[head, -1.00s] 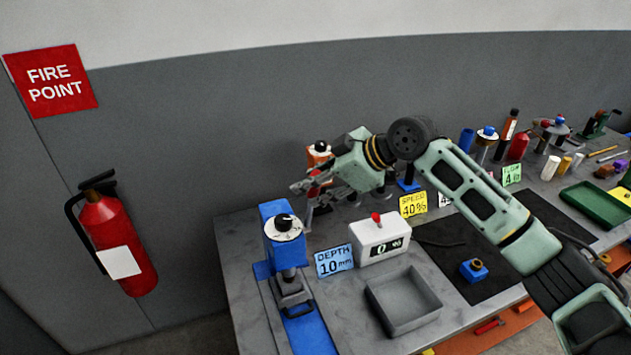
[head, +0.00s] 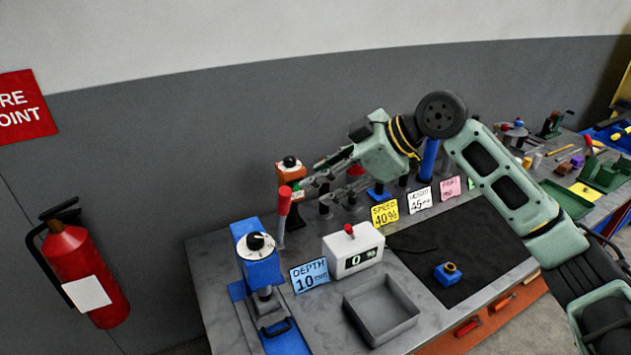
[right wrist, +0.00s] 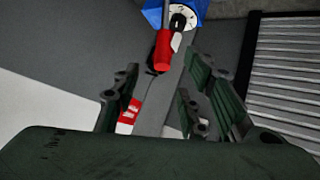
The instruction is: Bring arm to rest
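My right gripper (head: 328,182) is raised over the back left of the bench, pointing left. Its fingers are spread and empty; the right wrist view also shows them apart (right wrist: 163,78). A lever with a red handle (head: 284,202) stands upright just left of the fingertips, apart from them. The handle shows beyond the fingers in the right wrist view (right wrist: 163,50). The blue device (head: 262,272) beside the lever carries a white dial (head: 256,246). My left gripper is not in view.
A white box (head: 353,250) reading 0 % and a blue DEPTH 10 mm card (head: 309,275) stand near the blue device. A grey tray (head: 381,310) is in front. Posts and coloured cards line the bench's back. A fire extinguisher (head: 84,275) hangs at left.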

